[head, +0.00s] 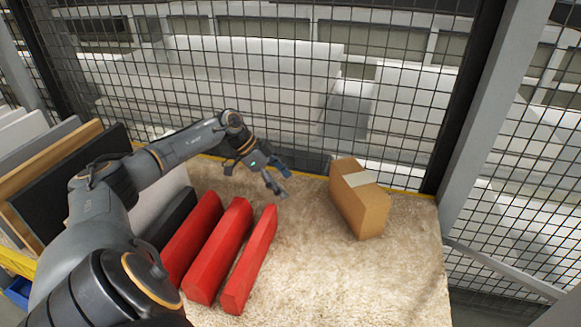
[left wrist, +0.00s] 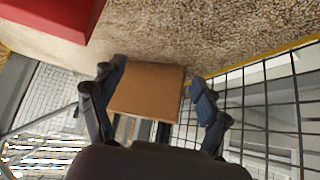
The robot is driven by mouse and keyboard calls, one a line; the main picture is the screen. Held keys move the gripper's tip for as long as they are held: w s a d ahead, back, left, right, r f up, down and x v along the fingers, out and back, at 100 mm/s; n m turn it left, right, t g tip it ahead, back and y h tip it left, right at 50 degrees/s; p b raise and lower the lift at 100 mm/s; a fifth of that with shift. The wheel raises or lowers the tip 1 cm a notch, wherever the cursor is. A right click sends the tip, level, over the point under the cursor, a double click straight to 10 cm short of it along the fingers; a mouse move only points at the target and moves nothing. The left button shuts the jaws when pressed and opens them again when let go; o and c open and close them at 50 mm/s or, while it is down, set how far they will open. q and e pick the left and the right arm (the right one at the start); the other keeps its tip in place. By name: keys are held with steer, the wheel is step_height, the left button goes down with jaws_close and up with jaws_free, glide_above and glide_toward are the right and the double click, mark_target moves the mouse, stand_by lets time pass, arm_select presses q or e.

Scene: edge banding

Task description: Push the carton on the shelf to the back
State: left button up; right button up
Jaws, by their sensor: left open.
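A brown cardboard carton (head: 361,203) with a pale strip of tape stands on the right part of the carpet-like shelf surface (head: 310,280), near the wire mesh. My left gripper (head: 280,185) is left of the carton, above the surface, with a gap between them in the head view. In the left wrist view the carton (left wrist: 148,92) shows between the two spread fingers of the left gripper (left wrist: 155,88), beyond them. The left gripper is open and holds nothing. My right gripper is in neither view.
Several red blocks (head: 222,250) lie side by side left of the carton. Upright panels (head: 60,175) stand at the far left. Wire mesh (head: 300,100) and a grey post (head: 475,110) bound the back and right. The surface in front of the carton is clear.

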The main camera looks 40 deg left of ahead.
arm_select(q)
steer(key=b+x, duration=0.1)
steer(key=x, duration=0.1)
steer(key=b+x, duration=0.1)
steer(key=shift+s+d+f+b, duration=0.15)
steer(key=shift+s+d+b, duration=0.05)
steer(key=shift+s+b, duration=0.1)
steer(key=b+x, duration=0.3)
steer(key=x, duration=0.1)
steer(key=shift+w, duration=0.2)
steer(key=shift+w+d+p, duration=0.8)
steer(key=shift+d+p, duration=0.1)
steer(key=shift+p, duration=0.25)
steer(key=shift+w+d+f, duration=0.25)
steer(key=shift+f, duration=0.1)
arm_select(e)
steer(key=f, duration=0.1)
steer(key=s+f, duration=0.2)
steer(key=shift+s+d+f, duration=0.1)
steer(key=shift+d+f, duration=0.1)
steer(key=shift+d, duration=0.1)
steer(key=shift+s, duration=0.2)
arm_select(q)
steer(key=shift+d, duration=0.1)
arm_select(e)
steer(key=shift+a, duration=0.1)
